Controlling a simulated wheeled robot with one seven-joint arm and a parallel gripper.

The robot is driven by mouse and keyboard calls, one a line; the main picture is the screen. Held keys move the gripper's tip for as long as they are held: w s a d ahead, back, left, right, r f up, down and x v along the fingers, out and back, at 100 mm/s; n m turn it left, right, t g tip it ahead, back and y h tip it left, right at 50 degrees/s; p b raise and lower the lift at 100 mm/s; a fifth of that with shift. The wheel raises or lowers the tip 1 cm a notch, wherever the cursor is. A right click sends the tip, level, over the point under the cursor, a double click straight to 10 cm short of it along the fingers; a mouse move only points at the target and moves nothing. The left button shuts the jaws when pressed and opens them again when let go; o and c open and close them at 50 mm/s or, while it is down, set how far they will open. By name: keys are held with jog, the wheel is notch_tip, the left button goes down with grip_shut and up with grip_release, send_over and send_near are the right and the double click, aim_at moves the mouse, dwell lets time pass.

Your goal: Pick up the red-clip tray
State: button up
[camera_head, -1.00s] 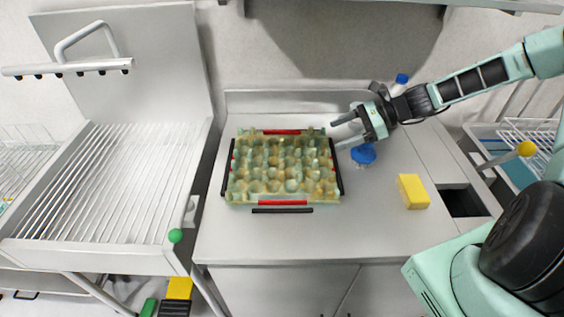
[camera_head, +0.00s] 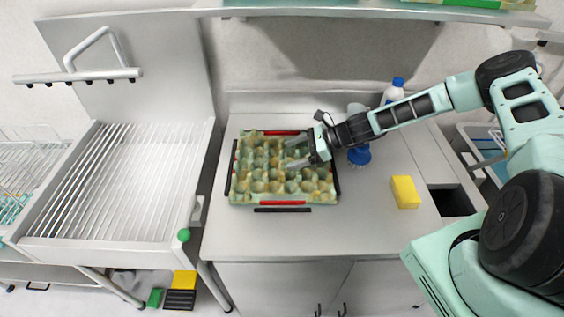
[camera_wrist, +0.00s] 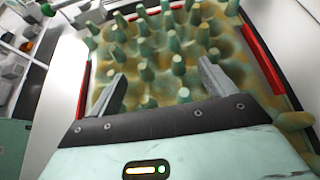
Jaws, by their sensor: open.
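The red-clip tray (camera_head: 240,197) is a mottled green and tan egg tray on the steel counter, with red clips (camera_head: 283,203) on its near and far edges and black strips along its sides. My gripper (camera_head: 290,155) is over the right half of the tray, reaching in from the right, open and empty. In the wrist view my gripper (camera_wrist: 158,80) has its two fingers spread above the tray's pegs (camera_wrist: 178,64). A red clip (camera_wrist: 262,58) shows on the right side and another on the left. I cannot tell whether the fingers touch the tray.
A yellow sponge (camera_head: 405,192), a blue brush (camera_head: 359,156) and a white bottle with a blue cap (camera_head: 393,92) are right of the tray. A ribbed drainboard (camera_head: 120,180) lies left. A shelf (camera_head: 380,12) overhangs the back. The front counter is clear.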

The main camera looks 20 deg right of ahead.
jog(key=shift+x, duration=1.1)
jog(key=c, duration=1.4)
jog(key=shift+c, duration=0.2)
jog(key=shift+r, duration=0.15)
